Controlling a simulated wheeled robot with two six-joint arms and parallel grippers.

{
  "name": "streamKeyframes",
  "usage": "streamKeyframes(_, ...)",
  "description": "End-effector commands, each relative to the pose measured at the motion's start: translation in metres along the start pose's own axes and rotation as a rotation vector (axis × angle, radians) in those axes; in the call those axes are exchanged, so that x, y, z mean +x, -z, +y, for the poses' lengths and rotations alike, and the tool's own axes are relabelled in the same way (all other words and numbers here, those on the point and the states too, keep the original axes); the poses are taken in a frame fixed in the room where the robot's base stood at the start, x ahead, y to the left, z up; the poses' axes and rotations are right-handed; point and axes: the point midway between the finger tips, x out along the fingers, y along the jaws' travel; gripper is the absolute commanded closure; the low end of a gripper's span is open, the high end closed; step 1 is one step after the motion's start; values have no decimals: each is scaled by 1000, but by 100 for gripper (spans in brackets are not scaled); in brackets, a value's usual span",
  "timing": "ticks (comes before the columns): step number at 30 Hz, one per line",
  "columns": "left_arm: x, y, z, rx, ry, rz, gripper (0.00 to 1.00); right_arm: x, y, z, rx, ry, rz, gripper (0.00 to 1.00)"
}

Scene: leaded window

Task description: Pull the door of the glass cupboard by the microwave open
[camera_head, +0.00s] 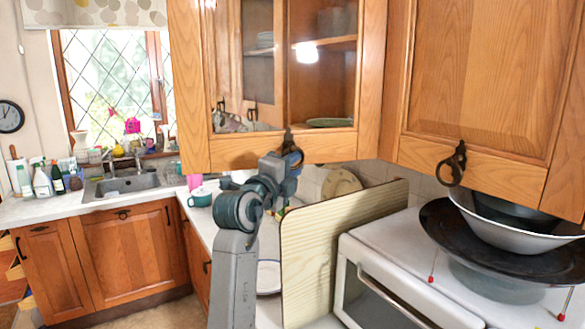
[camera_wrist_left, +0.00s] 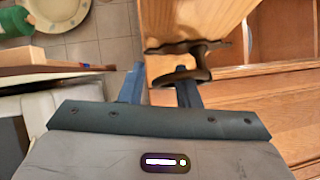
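The glass cupboard (camera_head: 225,153) hangs at upper middle in the head view, with a wooden frame and glass panes; I cannot tell whether its door is ajar. Its dark metal handle (camera_head: 289,141) is at the door's lower edge. My left gripper (camera_head: 290,160) is just below the handle. The microwave (camera_head: 400,262) stands at lower right. My right gripper is out of view.
A closed wooden cupboard (camera_head: 480,75) with its own handle (camera_head: 452,165) hangs at right. A wooden board (camera_head: 335,245) stands upright beside the microwave. Bowls (camera_head: 515,222) and a dark pan (camera_head: 440,235) rest on the microwave. A plate (camera_wrist_left: 60,12) shows in the wrist view.

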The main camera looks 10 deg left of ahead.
Motion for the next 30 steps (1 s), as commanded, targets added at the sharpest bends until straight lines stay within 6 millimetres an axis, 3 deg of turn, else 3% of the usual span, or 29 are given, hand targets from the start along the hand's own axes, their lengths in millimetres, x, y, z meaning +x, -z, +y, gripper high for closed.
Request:
streamKeyframes(11, -8, 0, 3, 0, -2, 1, 71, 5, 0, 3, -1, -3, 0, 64)
streamKeyframes(24, -88, 0, 4, 2, 0, 0, 71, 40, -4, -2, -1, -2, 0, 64)
streamKeyframes(30, -106, 0, 2, 0, -2, 0, 71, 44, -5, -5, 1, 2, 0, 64)
